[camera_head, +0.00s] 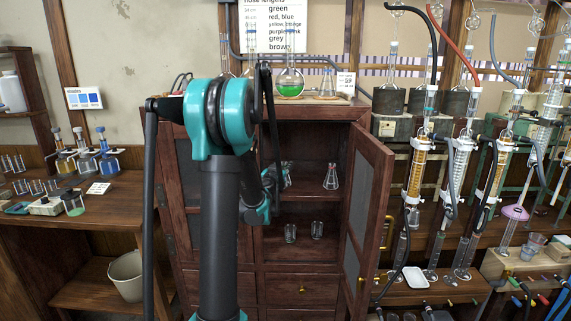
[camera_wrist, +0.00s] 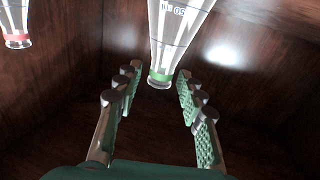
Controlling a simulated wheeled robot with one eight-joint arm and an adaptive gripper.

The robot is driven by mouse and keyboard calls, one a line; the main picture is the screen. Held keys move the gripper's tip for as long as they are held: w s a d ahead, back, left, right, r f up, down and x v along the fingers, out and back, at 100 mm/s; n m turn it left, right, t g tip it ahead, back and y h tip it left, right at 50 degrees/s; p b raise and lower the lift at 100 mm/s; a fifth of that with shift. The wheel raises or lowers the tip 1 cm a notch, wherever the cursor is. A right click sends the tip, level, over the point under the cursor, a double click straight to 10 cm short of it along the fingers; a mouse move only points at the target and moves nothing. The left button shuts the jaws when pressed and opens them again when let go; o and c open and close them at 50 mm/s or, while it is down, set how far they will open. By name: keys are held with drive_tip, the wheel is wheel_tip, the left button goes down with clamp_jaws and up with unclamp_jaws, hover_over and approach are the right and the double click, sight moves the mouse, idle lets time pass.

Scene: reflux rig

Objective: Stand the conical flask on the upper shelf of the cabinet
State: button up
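The wooden cabinet (camera_head: 340,115) has its right door (camera_head: 367,200) open. My gripper (camera_head: 285,175) reaches into the upper compartment, above the upper shelf (camera_head: 310,188). In the wrist view my gripper (camera_wrist: 158,76) is open, with a gap on each side of a clear conical flask (camera_wrist: 178,40) with a green band at its mouth. The flask appears mouth-down in this picture; its base is cut off. A second flask (camera_wrist: 14,20) with a red band is at the left. In the head view, one conical flask (camera_head: 331,178) stands upright on the shelf, right of my gripper.
Small glasses (camera_head: 290,232) stand on the lower shelf. A round flask of green liquid (camera_head: 291,84) stands on the cabinet top. Glass columns (camera_head: 459,160) line the right bench, beyond the open door. A bucket (camera_head: 127,276) is at lower left.

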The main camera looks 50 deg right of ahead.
drive_tip(key=v, duration=0.6)
drive_tip(key=shift+s+a, duration=0.1)
drive_tip(key=shift+a, duration=0.15)
